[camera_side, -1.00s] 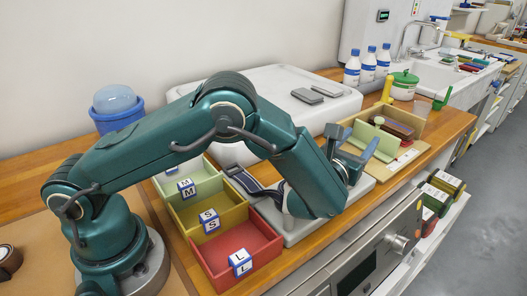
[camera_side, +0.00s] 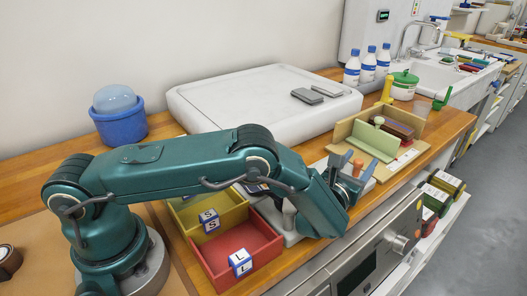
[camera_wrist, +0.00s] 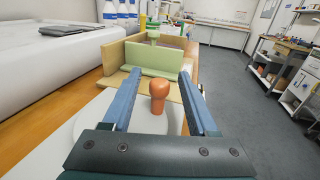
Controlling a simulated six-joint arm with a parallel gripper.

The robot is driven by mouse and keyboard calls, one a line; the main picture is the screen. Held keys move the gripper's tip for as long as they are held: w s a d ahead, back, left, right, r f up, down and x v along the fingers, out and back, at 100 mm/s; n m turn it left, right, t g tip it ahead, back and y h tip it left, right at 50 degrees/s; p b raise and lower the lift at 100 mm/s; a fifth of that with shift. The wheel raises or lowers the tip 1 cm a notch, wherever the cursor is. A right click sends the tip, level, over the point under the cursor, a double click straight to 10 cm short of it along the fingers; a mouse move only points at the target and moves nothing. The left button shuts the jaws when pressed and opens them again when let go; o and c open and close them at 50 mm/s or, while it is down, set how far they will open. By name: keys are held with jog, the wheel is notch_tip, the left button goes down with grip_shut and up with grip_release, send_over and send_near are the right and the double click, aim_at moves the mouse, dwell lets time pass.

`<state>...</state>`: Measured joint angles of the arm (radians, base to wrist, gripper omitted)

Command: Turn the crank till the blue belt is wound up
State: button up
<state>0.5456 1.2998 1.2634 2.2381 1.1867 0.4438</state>
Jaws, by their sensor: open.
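The crank's orange knob (camera_wrist: 157,94) stands upright between the two blue fingers of my gripper (camera_wrist: 159,76) in the wrist view. The fingers are open, with a gap on each side of the knob. A pale round disc (camera_wrist: 178,122) shows around the knob's foot. In the side view the orange knob (camera_side: 357,164) shows at my gripper (camera_side: 352,176), above the pale winder base (camera_side: 378,176). Only a small dark part of the belt (camera_side: 257,188) shows behind my arm; the rest is hidden.
Yellow and red trays (camera_side: 250,238) with letter blocks lie in front of my arm. A wooden holder with a green panel (camera_side: 372,140) stands just beyond my gripper. A large white slab (camera_side: 240,95) lies behind. The counter's front edge is close on the right.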

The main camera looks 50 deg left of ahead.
grip_shut()
jog(key=shift+w+a+n+g+y, duration=0.2)
jog(key=shift+n+g+y, duration=0.25)
jog(key=shift+n+y, duration=0.4)
jog(key=shift+w+a+n+g+y, duration=0.2)
jog(key=shift+n+g+y, duration=0.3)
jog(key=shift+y, duration=0.65)
grip_release()
